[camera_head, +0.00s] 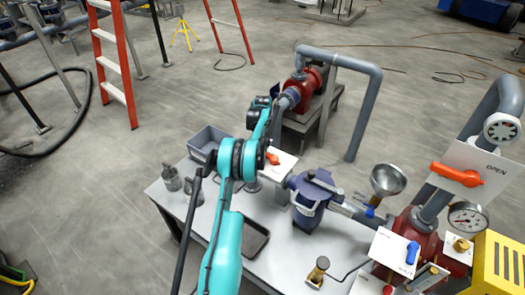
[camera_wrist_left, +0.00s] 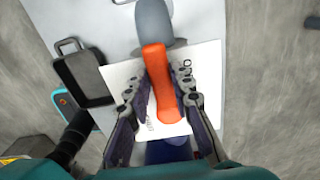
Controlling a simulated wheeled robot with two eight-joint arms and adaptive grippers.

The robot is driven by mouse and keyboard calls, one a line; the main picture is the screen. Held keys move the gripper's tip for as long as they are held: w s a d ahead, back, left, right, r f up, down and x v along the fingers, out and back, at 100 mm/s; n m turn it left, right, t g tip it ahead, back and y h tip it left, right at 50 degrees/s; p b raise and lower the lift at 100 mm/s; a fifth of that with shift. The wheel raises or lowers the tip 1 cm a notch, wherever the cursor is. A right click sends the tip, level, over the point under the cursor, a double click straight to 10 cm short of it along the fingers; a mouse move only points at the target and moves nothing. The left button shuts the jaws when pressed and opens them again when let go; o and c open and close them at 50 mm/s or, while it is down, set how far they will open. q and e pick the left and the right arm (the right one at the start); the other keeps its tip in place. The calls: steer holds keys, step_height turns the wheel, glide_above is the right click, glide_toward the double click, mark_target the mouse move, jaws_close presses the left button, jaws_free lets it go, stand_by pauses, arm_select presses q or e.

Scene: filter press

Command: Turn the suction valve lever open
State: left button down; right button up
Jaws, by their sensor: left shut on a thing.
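An orange lever (camera_wrist_left: 160,85) sits on a white label plate (camera_wrist_left: 125,78) in the left wrist view. My left gripper (camera_wrist_left: 160,92) has its two fingers on either side of the lever and is shut on it. Lettering on the plate is partly covered, so I cannot read it all. The lever lies along the line of a grey pipe end (camera_wrist_left: 154,20) above it. In the head view only a small part of this lever (camera_head: 273,158) shows beside my teal left arm, on the white plate (camera_head: 282,166). My right gripper is not in view.
A second orange lever (camera_head: 455,174) on a plate marked OPEN stands at the right. A dark blue filter housing (camera_head: 312,196), a metal funnel (camera_head: 388,179) and a blue lever (camera_head: 412,252) stand nearby. A grey bin (camera_head: 208,140) and bottles (camera_head: 171,177) sit at the table's left.

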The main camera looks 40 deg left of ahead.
arm_select(q)
steer(key=c, duration=1.3)
jaws_free()
steer(key=shift+w, duration=0.1)
steer(key=shift+r, duration=0.1)
step_height(320, 180, up, 12)
steer(key=shift+f, duration=0.1)
